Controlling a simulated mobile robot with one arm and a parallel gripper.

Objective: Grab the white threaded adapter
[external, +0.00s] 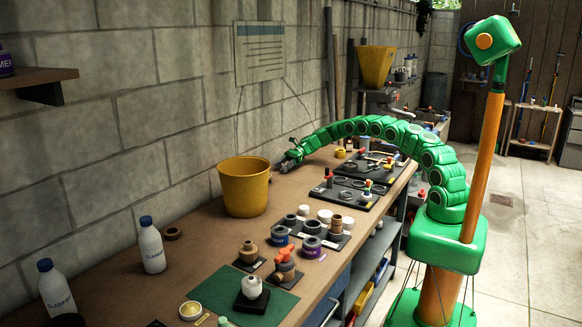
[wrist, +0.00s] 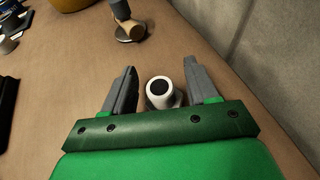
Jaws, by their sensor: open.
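In the wrist view a white round fitting with a dark bore, which looks like the white threaded adapter (wrist: 159,102), stands on the brown bench top. Its thread cannot be made out. My gripper (wrist: 161,66) is open, with one grey finger on each side of the fitting and visible gaps to both. The fitting's lower part is partly hidden by the gripper body. In the external view my gripper (external: 289,158) is low over the bench near the wall, beyond the yellow bucket; I cannot make out the adapter there.
The yellow bucket (external: 244,190) stands near my gripper. A tan and dark fitting (wrist: 130,28) lies ahead of the fingers. The block wall (wrist: 270,60) is close on the right in the wrist view. Dark trays with fittings (external: 345,192) line the bench's front side.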

